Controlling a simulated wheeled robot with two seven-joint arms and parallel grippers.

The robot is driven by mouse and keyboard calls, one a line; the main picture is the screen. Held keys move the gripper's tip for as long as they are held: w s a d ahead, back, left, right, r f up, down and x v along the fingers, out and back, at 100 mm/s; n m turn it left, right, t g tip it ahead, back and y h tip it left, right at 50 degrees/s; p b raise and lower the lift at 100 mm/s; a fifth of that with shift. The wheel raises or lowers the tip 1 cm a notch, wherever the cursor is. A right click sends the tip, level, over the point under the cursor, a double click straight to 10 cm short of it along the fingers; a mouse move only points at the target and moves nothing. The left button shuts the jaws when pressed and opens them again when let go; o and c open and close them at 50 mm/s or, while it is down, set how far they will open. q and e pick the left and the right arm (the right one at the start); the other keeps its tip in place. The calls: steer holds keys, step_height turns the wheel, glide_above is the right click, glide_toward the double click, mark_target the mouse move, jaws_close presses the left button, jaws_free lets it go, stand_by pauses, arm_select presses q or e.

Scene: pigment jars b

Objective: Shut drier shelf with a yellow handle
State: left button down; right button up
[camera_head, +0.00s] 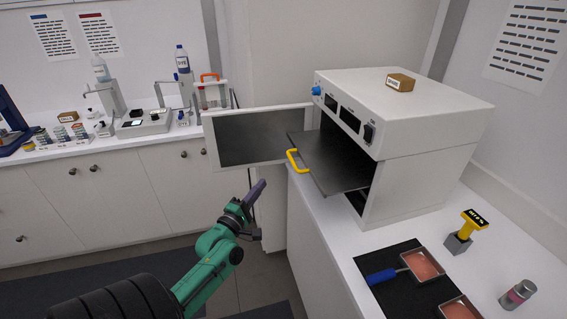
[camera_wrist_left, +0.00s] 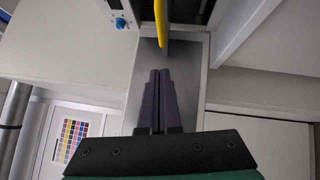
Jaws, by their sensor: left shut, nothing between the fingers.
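The drier (camera_head: 410,120) is a white box on the right-hand counter, with its door (camera_head: 262,138) swung open to the left. Its dark shelf (camera_head: 333,165) is pulled out of the opening. The yellow handle (camera_head: 293,161) is on the shelf's front edge; the wrist view also shows the handle (camera_wrist_left: 160,22) at the top. My left gripper (camera_head: 260,186) is shut and empty, in front of and below the handle, apart from it in the head view. The wrist view shows its closed fingers (camera_wrist_left: 159,75) pointing toward the handle. My right gripper is not in view.
A small brown box (camera_head: 400,82) sits on top of the drier. A black mat (camera_head: 405,281) with pans of pink material, a yellow-topped stamp (camera_head: 466,230) and a metal jar (camera_head: 517,294) lie on the near counter. The back counter holds bottles and lab tools.

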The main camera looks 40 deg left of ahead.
arm_select(q)
steer(key=d+p+x, duration=0.2)
steer(key=p+x, duration=0.1)
steer(key=x, duration=0.7)
steer(key=shift+w+d, duration=0.35)
steer(key=shift+a, duration=0.1)
steer(key=shift+w, duration=0.15)
